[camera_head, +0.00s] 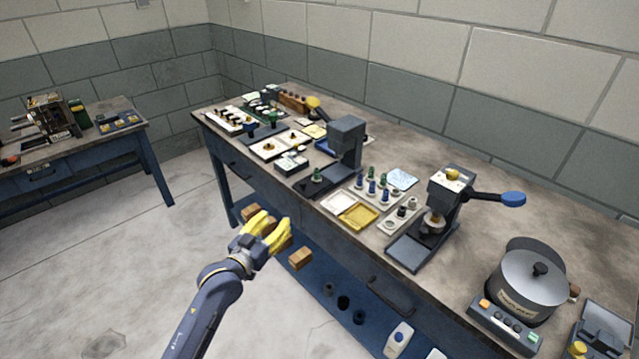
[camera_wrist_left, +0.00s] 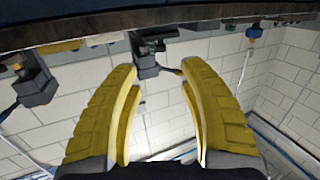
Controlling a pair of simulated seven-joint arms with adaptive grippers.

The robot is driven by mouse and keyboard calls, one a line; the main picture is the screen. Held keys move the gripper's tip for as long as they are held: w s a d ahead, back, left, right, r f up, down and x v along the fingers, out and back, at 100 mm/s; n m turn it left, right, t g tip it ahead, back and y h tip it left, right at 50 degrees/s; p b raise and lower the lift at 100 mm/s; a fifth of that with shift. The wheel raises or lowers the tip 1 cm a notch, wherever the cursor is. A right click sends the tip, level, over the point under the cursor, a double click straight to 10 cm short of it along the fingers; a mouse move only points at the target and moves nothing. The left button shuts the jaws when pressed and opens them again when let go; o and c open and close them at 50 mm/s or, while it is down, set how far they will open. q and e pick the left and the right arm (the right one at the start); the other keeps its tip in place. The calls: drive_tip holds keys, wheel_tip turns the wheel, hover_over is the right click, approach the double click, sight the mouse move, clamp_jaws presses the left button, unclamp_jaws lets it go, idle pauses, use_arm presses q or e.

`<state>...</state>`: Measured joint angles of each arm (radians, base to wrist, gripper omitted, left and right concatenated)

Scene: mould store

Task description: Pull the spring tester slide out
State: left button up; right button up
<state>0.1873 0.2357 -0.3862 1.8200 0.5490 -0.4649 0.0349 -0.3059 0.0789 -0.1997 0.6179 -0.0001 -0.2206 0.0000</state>
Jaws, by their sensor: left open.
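A dark grey upright device (camera_head: 347,141), which looks like the spring tester, stands on the bench. A flat black plate (camera_head: 318,184) extends from its foot toward the bench's front edge and carries a small green-topped piece (camera_head: 317,175). I cannot tell whether this plate is the slide, or how far out it is. My left gripper (camera_head: 275,220) has yellow fingers and is open and empty. It is in front of the bench, apart from the device, with the lower shelf behind it. The fingers also show spread in the left wrist view (camera_wrist_left: 160,72). My right gripper is not in view.
A lever press (camera_head: 437,215) with a blue-ended handle stands to the right, then a lidded pot (camera_head: 528,283). A rack of colored pegs (camera_head: 378,190) and a yellow tray (camera_head: 357,215) sit between. Wooden blocks (camera_head: 300,258) lie on the lower shelf. The floor at left is clear.

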sight(301, 185)
use_arm(q)
drive_tip(key=shift+t, duration=0.4)
drive_tip(key=x, duration=0.6)
drive_tip(key=r+x, duration=0.1)
drive_tip(key=x, duration=0.4)
drive_tip(key=r+x, duration=0.1)
drive_tip(key=x, duration=0.5)
drive_tip(key=shift+w+d, duration=0.2)
drive_tip(key=shift+w, duration=0.05)
drive_tip(key=shift+o, duration=0.2)
drive_tip(key=shift+m, duration=0.3)
clamp_jaws()
